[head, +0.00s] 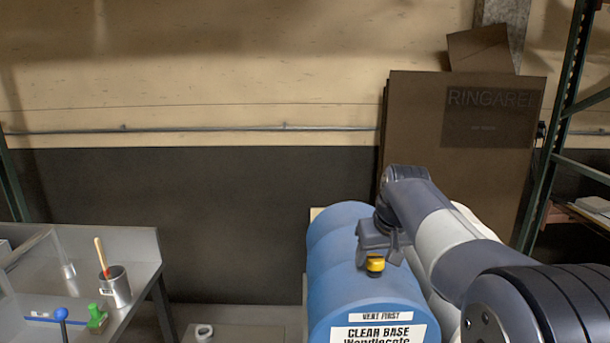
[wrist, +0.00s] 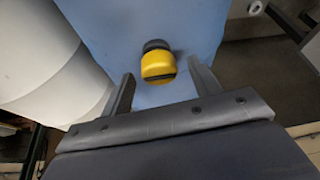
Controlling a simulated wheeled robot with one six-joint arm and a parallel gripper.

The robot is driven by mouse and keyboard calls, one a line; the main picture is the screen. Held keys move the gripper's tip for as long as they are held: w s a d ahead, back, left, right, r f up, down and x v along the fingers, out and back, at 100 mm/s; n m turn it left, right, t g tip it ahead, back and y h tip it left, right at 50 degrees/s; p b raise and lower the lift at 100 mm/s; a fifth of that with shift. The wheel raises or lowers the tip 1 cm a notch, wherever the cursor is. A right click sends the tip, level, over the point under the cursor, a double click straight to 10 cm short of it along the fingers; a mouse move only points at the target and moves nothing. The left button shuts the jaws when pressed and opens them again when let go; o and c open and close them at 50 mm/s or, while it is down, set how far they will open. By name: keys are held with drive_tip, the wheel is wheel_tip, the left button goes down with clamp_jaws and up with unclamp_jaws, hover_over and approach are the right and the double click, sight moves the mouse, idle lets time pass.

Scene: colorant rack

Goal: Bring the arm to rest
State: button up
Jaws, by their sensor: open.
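My arm reaches in from the right in the head view. My gripper (head: 380,252) is over the blue drum (head: 335,285) lying on its side, with a label reading "CLEAR BASE". A yellow cap with a dark base (head: 375,264) is on the drum just below my gripper. In the wrist view my gripper (wrist: 160,88) is open, one finger on each side. The yellow cap (wrist: 158,66) shows between and beyond the fingers, apart from both. The blue drum surface (wrist: 100,30) lies behind it.
A white drum (head: 450,310) lies right of the blue one. A grey bench (head: 135,245) at left holds a can with a brush (head: 115,285) and a green-handled item (head: 97,318).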

drive_tip(key=n+y+b, duration=0.1)
drive_tip(key=n, duration=0.2)
drive_tip(key=n+g+y, duration=0.1)
drive_tip(key=n, duration=0.3)
drive_tip(key=shift+w+d+y+b, duration=0.1)
drive_tip(key=shift+d+y+b, duration=0.1)
drive_tip(key=shift+y+b, duration=0.15)
drive_tip(key=shift+v, duration=1.05)
